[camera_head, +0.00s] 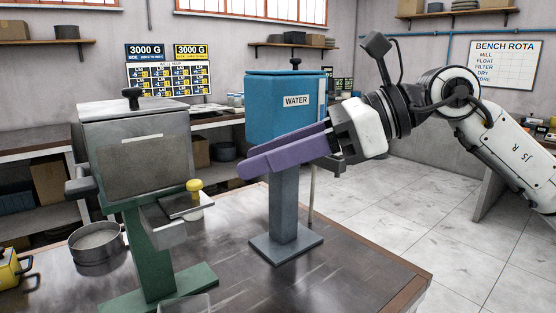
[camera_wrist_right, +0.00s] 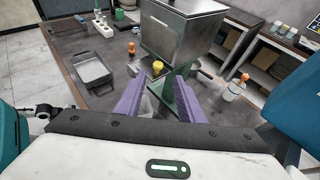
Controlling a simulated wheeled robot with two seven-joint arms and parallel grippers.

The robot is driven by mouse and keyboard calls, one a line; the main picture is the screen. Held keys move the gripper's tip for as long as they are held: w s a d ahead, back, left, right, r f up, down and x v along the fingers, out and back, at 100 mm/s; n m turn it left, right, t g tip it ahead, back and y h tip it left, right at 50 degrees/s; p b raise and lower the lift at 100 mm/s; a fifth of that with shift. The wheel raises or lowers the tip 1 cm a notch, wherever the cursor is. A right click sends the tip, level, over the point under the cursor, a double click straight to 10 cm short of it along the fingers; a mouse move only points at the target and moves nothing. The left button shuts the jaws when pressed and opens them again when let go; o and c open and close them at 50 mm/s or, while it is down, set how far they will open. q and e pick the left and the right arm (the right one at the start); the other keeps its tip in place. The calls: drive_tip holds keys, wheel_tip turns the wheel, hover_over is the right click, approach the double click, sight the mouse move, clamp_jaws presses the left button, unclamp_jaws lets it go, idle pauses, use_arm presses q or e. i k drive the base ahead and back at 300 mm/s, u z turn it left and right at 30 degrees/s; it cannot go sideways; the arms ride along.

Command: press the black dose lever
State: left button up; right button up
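My right gripper (camera_head: 246,165) reaches in from the right with long purple fingers pointing left, in front of the blue water tank (camera_head: 262,105). In the right wrist view its fingers (camera_wrist_right: 158,84) stand apart, with nothing held between them. A metal hopper (camera_head: 140,150) on a green stand is ahead of the fingertips. A dark grey paddle (camera_head: 80,187) juts from the hopper's left side; I cannot tell if it is the black dose lever. A yellow knob (camera_head: 194,187) sits on the right of the hopper and shows between the fingers in the wrist view (camera_wrist_right: 157,67). My left gripper is not in view.
A round metal pan (camera_head: 97,245) stands left of the green stand (camera_head: 150,250). A yellow container (camera_head: 10,268) is at the left edge. In the wrist view, a grey tray (camera_wrist_right: 92,70) and orange-capped bottles (camera_wrist_right: 240,84) are around the hopper. The table's front right (camera_head: 345,265) is clear.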

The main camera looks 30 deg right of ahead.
sight(82, 186)
drive_tip(key=k, duration=1)
